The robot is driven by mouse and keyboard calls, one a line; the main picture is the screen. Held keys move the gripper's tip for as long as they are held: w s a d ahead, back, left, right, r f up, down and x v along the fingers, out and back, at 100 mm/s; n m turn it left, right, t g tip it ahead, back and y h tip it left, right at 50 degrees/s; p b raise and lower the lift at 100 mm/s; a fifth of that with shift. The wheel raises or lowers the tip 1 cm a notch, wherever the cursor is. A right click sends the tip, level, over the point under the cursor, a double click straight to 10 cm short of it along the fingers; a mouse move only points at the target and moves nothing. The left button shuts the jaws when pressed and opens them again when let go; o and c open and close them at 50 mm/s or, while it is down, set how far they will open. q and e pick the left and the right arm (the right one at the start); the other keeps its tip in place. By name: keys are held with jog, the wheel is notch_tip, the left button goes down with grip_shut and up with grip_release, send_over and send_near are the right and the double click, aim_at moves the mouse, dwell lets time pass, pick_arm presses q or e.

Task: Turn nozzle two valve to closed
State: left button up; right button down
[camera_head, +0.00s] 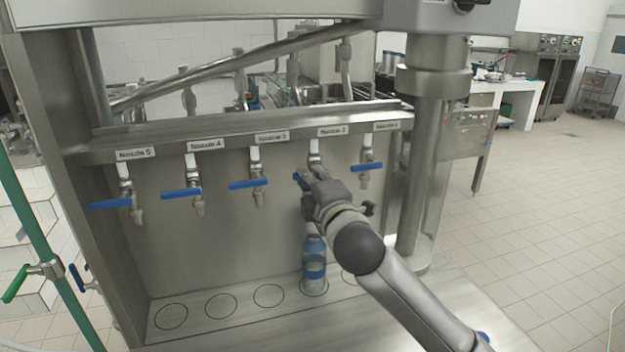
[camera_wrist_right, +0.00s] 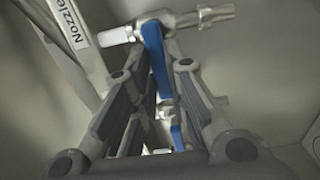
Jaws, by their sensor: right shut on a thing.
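The nozzle two valve (camera_head: 315,158) hangs from the metal panel under its "Nozzle-2" label. A bit of its blue handle (camera_head: 297,177) shows beside my right gripper (camera_head: 312,184), which covers the rest. In the right wrist view the blue handle (camera_wrist_right: 153,55) runs lengthwise between the two fingers of my right gripper (camera_wrist_right: 158,78), and the metal spout lies across the top. My right gripper is shut on the handle. My left gripper is not in view.
A blue bottle (camera_head: 314,262) stands upright below nozzle two, under my right arm. The other nozzles have blue handles turned sideways, such as nozzle three (camera_head: 248,184) and nozzle one (camera_head: 367,167). The shelf circles to the left (camera_head: 220,306) are empty.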

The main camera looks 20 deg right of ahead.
jog(key=shift+r, duration=0.1)
jog(key=c, duration=1.5)
grip_release()
jog(key=shift+w, duration=0.1)
jog(key=shift+o, duration=0.2)
jog(key=s, duration=1.2)
jog(key=shift+d, duration=0.2)
